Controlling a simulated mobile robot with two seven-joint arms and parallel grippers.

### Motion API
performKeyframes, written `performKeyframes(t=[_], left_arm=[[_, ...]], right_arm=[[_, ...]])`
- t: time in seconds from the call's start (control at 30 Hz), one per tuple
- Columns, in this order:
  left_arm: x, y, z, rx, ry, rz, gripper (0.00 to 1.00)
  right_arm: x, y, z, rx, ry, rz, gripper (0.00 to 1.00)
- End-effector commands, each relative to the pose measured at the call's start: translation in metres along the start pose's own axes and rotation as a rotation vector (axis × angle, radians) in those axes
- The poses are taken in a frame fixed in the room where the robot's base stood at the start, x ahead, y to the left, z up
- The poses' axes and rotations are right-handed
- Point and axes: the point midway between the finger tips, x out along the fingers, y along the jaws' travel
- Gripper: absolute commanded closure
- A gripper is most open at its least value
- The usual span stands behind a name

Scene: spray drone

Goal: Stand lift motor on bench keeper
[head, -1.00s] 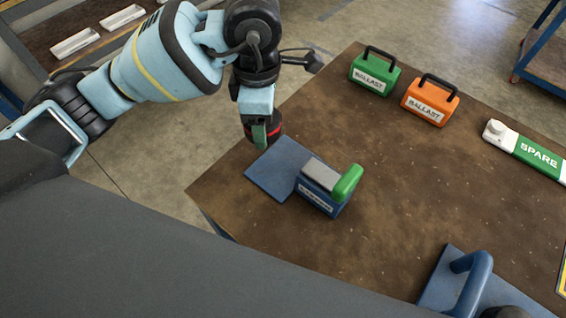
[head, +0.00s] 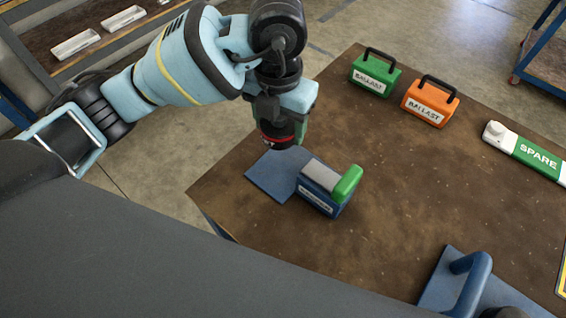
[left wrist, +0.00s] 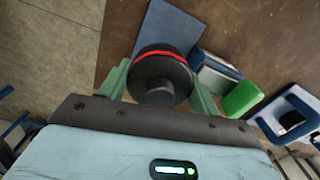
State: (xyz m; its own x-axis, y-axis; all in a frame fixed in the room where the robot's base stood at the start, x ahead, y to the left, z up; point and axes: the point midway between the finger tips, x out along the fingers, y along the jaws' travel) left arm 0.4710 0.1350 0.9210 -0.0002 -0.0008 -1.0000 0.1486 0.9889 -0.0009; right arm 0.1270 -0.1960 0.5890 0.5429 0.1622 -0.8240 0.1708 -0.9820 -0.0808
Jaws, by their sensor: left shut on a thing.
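The lift motor (head: 278,138) is a dark cylinder with a red band. My left gripper (head: 284,118) is shut on it and holds it near the far edge of the blue pad on the bench. In the left wrist view the motor (left wrist: 161,78) sits between the two green fingers of the left gripper (left wrist: 163,92). The bench keeper (head: 320,190) is a blue block with a grey top and a green handle, standing at the pad's right side. It also shows in the left wrist view (left wrist: 215,75). The gap between motor and pad is hard to judge. My right gripper is not in view.
The blue pad (head: 268,182) lies by the bench's left edge. A green ballast box (head: 373,78), an orange ballast box (head: 429,104) and a green-white spare unit (head: 535,152) stand farther back. A blue handled fixture (head: 440,285) is at the near right. The middle of the bench (head: 410,180) is clear.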

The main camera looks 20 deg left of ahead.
Motion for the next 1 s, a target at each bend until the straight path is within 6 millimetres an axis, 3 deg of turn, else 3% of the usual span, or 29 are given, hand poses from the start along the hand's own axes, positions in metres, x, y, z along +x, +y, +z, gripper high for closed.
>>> performKeyframes(t=[0.33,0.73,1.0], left_arm=[[0.05,0.0,0.0,0.002,0.001,0.0,0.78],[0.066,0.0,0.0,0.002,-0.001,-0.001,0.78],[0.097,0.0,0.0,0.002,-0.001,0.0,0.78]], right_arm=[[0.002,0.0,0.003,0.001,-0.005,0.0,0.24],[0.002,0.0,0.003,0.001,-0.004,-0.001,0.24],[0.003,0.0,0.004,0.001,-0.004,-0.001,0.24]])
